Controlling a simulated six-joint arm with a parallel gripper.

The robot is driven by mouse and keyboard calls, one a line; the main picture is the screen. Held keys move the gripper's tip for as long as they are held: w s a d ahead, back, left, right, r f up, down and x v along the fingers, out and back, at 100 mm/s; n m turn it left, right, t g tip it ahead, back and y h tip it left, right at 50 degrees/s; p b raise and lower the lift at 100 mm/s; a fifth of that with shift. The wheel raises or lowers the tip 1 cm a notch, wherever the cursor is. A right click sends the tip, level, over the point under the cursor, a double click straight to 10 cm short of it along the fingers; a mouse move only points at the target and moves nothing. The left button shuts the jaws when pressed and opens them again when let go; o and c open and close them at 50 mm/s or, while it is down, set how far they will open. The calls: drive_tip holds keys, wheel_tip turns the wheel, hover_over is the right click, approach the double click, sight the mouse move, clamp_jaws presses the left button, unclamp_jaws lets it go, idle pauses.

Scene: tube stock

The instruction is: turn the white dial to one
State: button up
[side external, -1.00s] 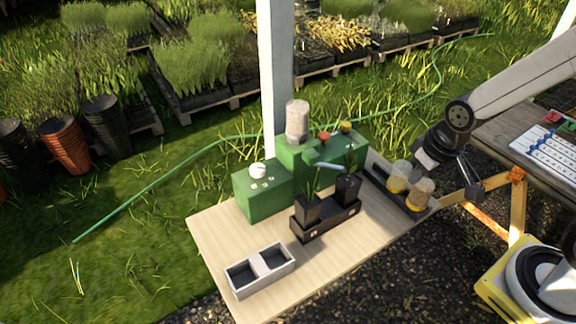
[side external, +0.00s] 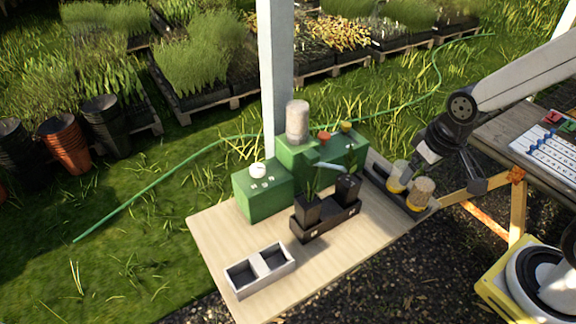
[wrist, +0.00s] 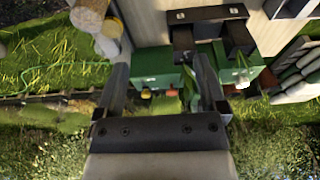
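The white dial (side external: 258,170) sits on top of the left green box (side external: 265,195), with small pale marks on the top beside it. Its pointer setting is too small to read. In the wrist view a small white shape, likely the dial (wrist: 243,84), shows on the green box to the right of my fingers. My gripper (wrist: 160,76) is open, with nothing between its two dark fingers. In the side view my wrist is over the right end of the table, above the jars and well apart from the dial.
A black planter (side external: 325,222) with seedling pots stands in front of the green boxes. A tall clear cylinder (side external: 297,122), a red knob (side external: 324,138) and a yellow knob (side external: 346,128) rise behind. Two jars (side external: 420,192) stand at right. A two-cell tray (side external: 260,270) lies front left.

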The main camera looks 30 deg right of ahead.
drive_tip(key=w+v, duration=0.2)
drive_tip(key=v, duration=0.7)
drive_tip(key=w+a+r+n+g, duration=0.15)
drive_tip(key=w+a, duration=0.25)
drive_tip(key=w, duration=0.5)
drive_tip(key=w+a+r+n, duration=0.25)
drive_tip(key=w+a, duration=0.25)
drive_tip(key=w, duration=0.3)
drive_tip(key=n+g, duration=0.1)
drive_tip(key=n, duration=0.2)
hover_over(259, 168)
wheel_tip(259, 168, down, 15)
drive_tip(key=shift+f, duration=3.85)
